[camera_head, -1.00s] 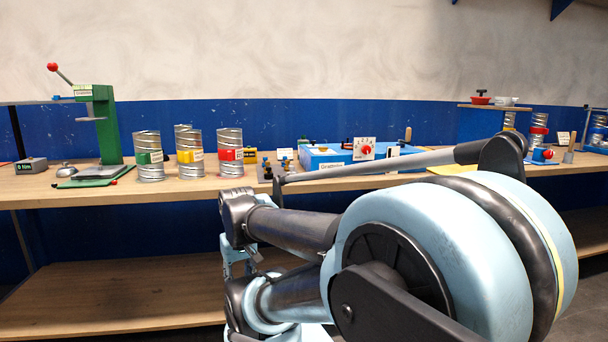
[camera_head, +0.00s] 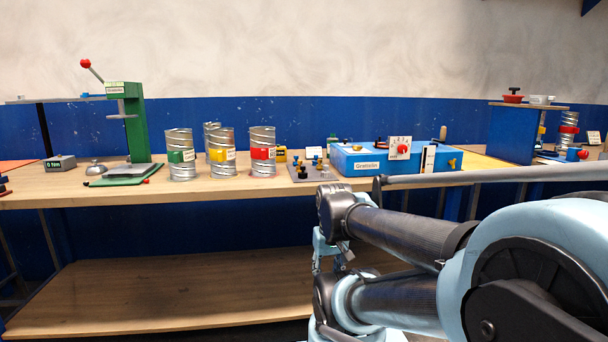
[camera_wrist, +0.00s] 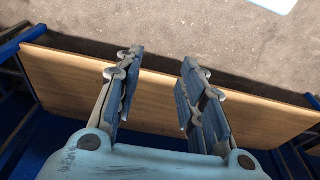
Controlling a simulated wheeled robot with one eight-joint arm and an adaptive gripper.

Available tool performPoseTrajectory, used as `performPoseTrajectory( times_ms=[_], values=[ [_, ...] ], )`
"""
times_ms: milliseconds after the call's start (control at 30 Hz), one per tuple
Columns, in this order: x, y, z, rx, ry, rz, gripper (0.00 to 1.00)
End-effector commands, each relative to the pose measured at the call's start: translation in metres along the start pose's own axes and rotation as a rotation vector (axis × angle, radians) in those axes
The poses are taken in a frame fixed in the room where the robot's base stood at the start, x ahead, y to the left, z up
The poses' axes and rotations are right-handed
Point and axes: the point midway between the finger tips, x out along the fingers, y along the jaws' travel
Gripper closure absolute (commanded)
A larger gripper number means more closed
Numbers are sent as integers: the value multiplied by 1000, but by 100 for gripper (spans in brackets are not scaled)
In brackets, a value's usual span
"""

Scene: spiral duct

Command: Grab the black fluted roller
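I cannot make out a black fluted roller for certain. Small dark pieces (camera_head: 303,174) stand with brass and blue ones on a grey plate (camera_head: 328,177) on the bench; they are too small to tell their shape. My gripper shows in the wrist view (camera_wrist: 160,90), with its two fingers wide apart and nothing between them. It points down past a wooden board toward the floor. In the head view my arm hangs in front of the bench, below the top's edge, at the right of centre.
Three spiral duct cans with green (camera_head: 181,156), yellow (camera_head: 222,155) and red (camera_head: 262,153) labels stand left of the plate, another behind. A green press (camera_head: 136,130) is at left. A blue box (camera_head: 385,160) with a dial is at right. The wooden lower shelf (camera_head: 180,290) is bare.

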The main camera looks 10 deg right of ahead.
Motion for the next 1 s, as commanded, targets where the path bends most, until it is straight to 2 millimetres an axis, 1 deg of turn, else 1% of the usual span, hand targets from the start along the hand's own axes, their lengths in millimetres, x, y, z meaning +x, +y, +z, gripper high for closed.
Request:
performPoseTrajectory(
  times_ms=[67,133,167,267,367,400,567,600,667,800,967,1000],
  values=[
    [-9,0,5,14,11,-2,57],
    [-16,-1,-2,54,12,-7,57],
    [-21,0,-7,82,12,-10,57],
    [-43,-2,-32,212,10,-27,57],
    [-72,-3,-64,397,7,-51,57],
    [-84,-3,-79,476,4,-60,57],
    [-127,-1,-137,794,-13,-101,57],
    [-137,0,-152,872,-19,-110,57],
    [-151,1,-175,992,-29,-125,57],
    [-182,7,-228,1268,-59,-157,57],
    [-213,18,-289,1583,-104,-190,57],
    [-220,21,-304,1662,-117,-199,57]
  ],
)
